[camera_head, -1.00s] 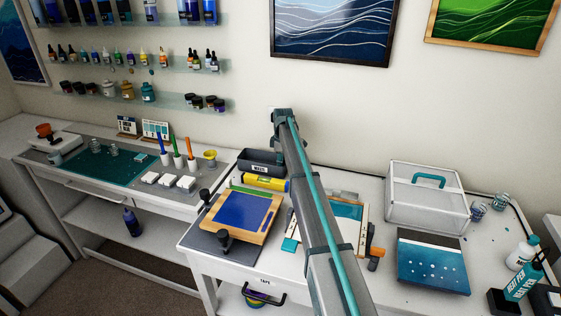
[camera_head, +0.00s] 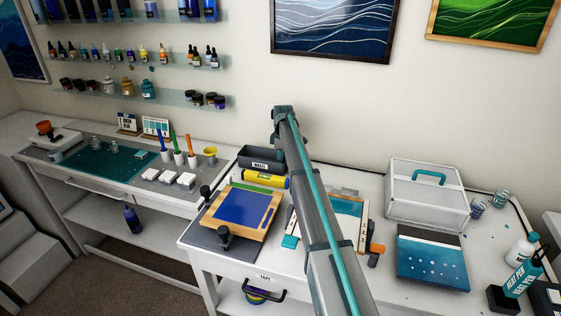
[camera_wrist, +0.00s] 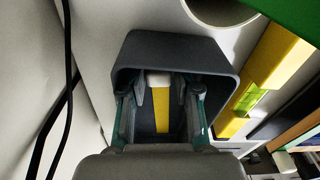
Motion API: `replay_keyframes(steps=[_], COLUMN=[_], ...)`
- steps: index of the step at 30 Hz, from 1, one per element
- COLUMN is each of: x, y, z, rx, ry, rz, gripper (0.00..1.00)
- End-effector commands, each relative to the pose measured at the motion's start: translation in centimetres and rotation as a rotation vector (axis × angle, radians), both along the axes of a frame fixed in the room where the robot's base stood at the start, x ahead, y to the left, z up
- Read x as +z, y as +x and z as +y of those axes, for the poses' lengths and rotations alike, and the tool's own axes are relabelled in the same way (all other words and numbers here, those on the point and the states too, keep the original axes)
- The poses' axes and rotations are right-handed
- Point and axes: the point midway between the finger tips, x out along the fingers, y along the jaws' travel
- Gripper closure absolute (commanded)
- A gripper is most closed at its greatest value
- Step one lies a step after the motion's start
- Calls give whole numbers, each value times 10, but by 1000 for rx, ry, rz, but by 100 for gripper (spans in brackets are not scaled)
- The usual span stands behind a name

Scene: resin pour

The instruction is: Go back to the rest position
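My gripper (camera_wrist: 160,92) shows in the wrist view with its two fingers spread apart over a dark bin (camera_wrist: 174,46). A yellow strip with a pale end (camera_wrist: 162,108) shows between the fingers, with gaps on both sides; it appears to lie inside the bin. In the head view the dark labelled bin (camera_head: 262,160) stands at the back left of the right table. My arm rises across the middle of that view, and my gripper is hidden there.
A yellow spirit level (camera_head: 264,180) lies in front of the bin. A board with a blue panel (camera_head: 240,214) and clamps sits nearer. A framed panel (camera_head: 347,212) is partly behind my arm. A silver case (camera_head: 427,203) and a teal panel (camera_head: 432,262) stand right.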

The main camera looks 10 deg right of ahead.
Motion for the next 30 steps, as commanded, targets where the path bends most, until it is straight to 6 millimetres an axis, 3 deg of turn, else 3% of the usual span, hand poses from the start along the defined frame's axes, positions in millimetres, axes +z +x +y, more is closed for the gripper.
replay_keyframes(steps=[16, 30], x=[4, 28], y=[4, 3], z=[-2, -4], rx=[-1, -2], ry=[-3, -4], rz=[-9, -9], gripper=[54, 45])
